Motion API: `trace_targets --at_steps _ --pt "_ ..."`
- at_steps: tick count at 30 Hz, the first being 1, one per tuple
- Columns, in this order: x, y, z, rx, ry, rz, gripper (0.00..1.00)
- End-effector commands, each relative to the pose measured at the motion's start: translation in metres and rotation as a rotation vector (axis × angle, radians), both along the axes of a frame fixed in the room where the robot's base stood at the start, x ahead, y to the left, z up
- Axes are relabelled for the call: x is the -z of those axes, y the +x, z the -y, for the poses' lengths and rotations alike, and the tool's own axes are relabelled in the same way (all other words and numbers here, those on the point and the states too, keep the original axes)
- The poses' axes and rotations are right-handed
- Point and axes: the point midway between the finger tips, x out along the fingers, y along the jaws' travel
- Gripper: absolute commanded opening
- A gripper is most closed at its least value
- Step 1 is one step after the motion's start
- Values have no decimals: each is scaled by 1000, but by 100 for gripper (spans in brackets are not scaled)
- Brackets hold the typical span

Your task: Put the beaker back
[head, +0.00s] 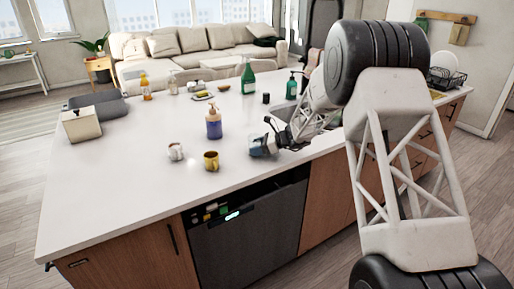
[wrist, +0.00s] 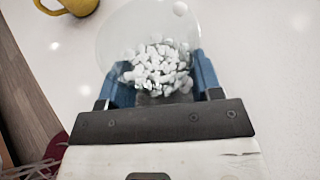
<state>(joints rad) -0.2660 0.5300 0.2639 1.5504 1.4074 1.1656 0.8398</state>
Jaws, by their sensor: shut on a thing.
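The beaker (wrist: 135,32) is clear glass with many small white pellets inside. It sits between the blue fingers of my gripper (wrist: 160,78), which is shut on it. In the head view my gripper (head: 268,146) is over the front part of the island counter, with the beaker (head: 257,147) at its tip, partly hidden by the fingers. I cannot tell whether the beaker's base touches the counter. One white round piece shows at its far rim in the wrist view.
A yellow mug (head: 211,161) stands close left of the beaker, with a white mug (head: 175,152) beyond it. A purple pump bottle (head: 214,122) stands behind. Green bottles (head: 248,78) (head: 291,86) are farther back. The counter's (head: 120,180) front left is clear.

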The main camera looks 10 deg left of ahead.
Motion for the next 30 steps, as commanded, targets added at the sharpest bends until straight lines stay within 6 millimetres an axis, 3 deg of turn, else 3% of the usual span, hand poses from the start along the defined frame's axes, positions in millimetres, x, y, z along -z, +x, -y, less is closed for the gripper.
trace_targets --at_steps 10,11,16,30 --pt "2 0 0 0 0 0 31" --pt "3 0 0 0 0 0 61" --pt "2 0 0 0 0 0 85" --pt "-2 0 4 1 1 0 85"
